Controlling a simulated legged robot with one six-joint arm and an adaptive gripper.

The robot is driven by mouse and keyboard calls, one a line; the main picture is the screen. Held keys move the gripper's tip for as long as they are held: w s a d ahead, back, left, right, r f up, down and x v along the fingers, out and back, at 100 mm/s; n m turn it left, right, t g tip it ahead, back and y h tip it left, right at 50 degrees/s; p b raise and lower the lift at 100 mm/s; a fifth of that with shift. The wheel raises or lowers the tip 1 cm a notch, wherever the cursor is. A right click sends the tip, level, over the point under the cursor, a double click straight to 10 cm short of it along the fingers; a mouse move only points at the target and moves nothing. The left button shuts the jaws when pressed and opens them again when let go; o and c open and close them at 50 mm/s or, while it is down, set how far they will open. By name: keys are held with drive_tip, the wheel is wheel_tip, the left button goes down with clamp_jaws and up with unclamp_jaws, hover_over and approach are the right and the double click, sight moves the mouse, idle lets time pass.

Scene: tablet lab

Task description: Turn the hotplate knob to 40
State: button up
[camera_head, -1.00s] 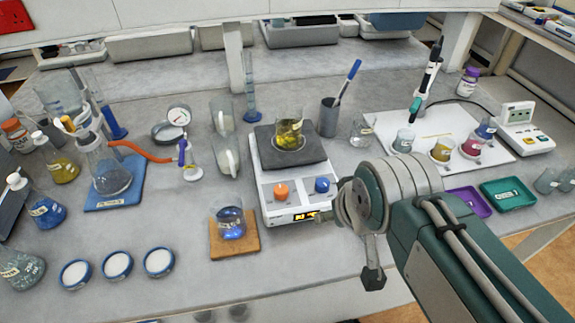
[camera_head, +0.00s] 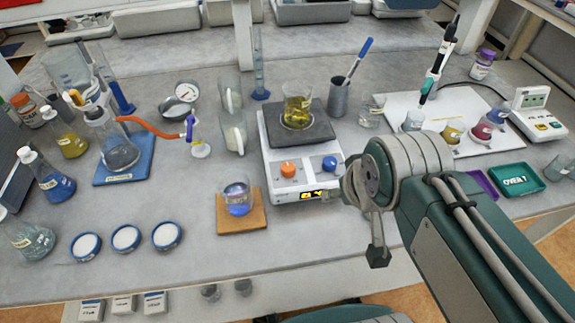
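The hotplate (camera_head: 272,172) stands on the bench in the middle of the view, with a dark top plate and a white front. A beaker of yellow liquid (camera_head: 297,106) stands on its plate. Its front has an orange knob (camera_head: 287,168) on the left and a blue knob (camera_head: 330,162) on the right. A small lit display (camera_head: 309,195) sits below them; its digits are too small to read. My gripper (camera_head: 377,250) is partly seen below my wrist, to the right of and nearer than the hotplate. Its fingers are not clear, and I see nothing held.
A beaker of blue liquid (camera_head: 238,198) stands on a wooden pad (camera_head: 227,218) left of the hotplate's front. A pen cup (camera_head: 339,98) stands behind right. A white mat (camera_head: 390,105) with small beakers and a green tray (camera_head: 516,179) lie right.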

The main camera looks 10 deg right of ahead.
drive_tip(key=w+a+r+n+g, duration=0.2)
drive_tip(key=w+a+n+g, duration=0.1)
drive_tip(key=w+n, duration=0.65)
drive_tip(key=n+g, duration=0.3)
drive_tip(key=n, duration=0.8)
approach(288, 167)
wheel_tip(288, 167, down, 10)
drive_tip(key=shift+s+r, duration=0.1)
drive_tip(key=shift+r, duration=0.1)
clamp_jaws()
